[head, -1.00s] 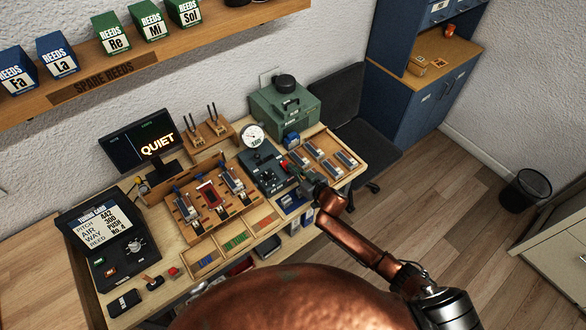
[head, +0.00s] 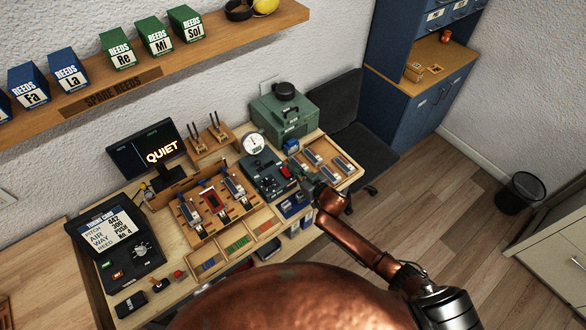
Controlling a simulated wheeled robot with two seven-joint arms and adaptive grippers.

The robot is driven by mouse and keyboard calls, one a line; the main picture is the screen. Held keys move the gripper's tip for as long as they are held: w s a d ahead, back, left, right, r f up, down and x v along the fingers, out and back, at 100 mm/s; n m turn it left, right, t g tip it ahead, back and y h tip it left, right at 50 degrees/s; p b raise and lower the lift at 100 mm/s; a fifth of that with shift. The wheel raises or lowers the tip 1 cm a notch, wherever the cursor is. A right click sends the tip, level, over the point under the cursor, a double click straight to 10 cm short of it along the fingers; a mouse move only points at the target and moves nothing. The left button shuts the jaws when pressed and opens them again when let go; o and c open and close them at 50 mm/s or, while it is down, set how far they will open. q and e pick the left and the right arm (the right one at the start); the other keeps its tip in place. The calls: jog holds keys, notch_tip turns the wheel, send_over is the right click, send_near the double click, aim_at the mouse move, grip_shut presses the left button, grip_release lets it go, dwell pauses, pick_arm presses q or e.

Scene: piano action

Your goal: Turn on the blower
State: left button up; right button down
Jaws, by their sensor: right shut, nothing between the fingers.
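The green box (head: 283,122) with a black round cap on top, which looks like the blower, stands at the back right of the bench. In front of it is a dark control panel (head: 262,183) with small knobs and a red part (head: 285,171) at its right edge. A round white gauge (head: 253,143) stands behind the panel. My right gripper (head: 301,176) is shut and empty, just right of the red part. Contact cannot be told at this size. My left gripper is out of view.
A wooden reed tray (head: 228,225) and a monitor reading QUIET (head: 150,150) are left of the panel. A rack of metal reeds (head: 345,165) lies close right of my gripper. A tuning card case (head: 112,245) stands far left. A shelf of reed boxes hangs above.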

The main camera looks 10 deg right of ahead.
jog(key=f+b+v, duration=0.2)
jog(key=v, duration=0.7)
jog(key=shift+s+d, duration=0.3)
jog(key=shift+s, duration=0.35)
jog(key=shift+r, duration=0.15)
